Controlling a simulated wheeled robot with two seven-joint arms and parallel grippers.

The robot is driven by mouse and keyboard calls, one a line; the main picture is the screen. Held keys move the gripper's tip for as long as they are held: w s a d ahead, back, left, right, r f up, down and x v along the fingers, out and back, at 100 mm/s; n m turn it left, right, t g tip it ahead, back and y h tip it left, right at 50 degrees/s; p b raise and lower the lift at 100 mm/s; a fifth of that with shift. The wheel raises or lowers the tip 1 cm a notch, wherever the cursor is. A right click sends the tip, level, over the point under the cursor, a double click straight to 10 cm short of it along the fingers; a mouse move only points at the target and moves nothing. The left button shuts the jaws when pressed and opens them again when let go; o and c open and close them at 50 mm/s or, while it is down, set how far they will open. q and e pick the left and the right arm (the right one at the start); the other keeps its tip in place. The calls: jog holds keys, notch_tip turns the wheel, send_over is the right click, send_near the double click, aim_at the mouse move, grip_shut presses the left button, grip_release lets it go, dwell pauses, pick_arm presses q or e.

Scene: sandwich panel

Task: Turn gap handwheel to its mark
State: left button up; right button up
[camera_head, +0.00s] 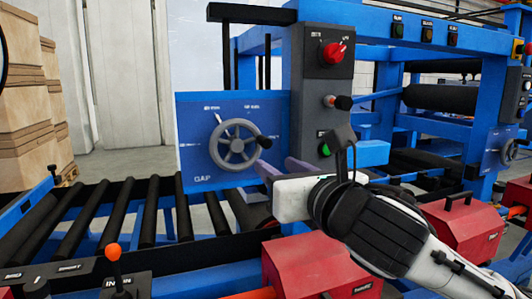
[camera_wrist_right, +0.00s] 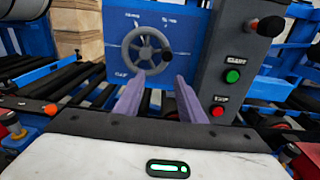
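The gap handwheel (camera_head: 237,146) is a grey spoked wheel on a blue panel (camera_head: 195,170) with small white labels around it and a larger one that seems to read GAP. Its black knob (camera_head: 264,142) is at the right of the rim, and a white pointer (camera_head: 221,120) shows at the upper left. The wheel also shows in the right wrist view (camera_wrist_right: 146,48). My right gripper (camera_wrist_right: 160,78) is open and empty, its two purple fingers apart and pointing towards the wheel's lower right. The fingers appear short of the knob, without visible contact. My left gripper is not in view.
A dark control box (camera_head: 318,65) with a red switch (camera_head: 334,52) and a green button (camera_head: 324,149) stands right of the panel. Black rollers (camera_head: 110,215) run below left. Red boxes (camera_head: 318,265) and an orange-knobbed lever (camera_head: 113,252) are in front.

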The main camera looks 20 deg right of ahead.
aim_at(268, 144)
jog(key=shift+n+h, duration=0.3)
jog(key=shift+n, duration=0.3)
jog(key=w, duration=0.3)
jog(key=w+r, duration=0.1)
jog(key=w, duration=0.2)
jog(key=w+r, duration=0.1)
jog(key=w, duration=0.2)
jog(key=shift+w+d+r, duration=0.15)
jog(key=shift+w+d, duration=0.15)
grip_shut()
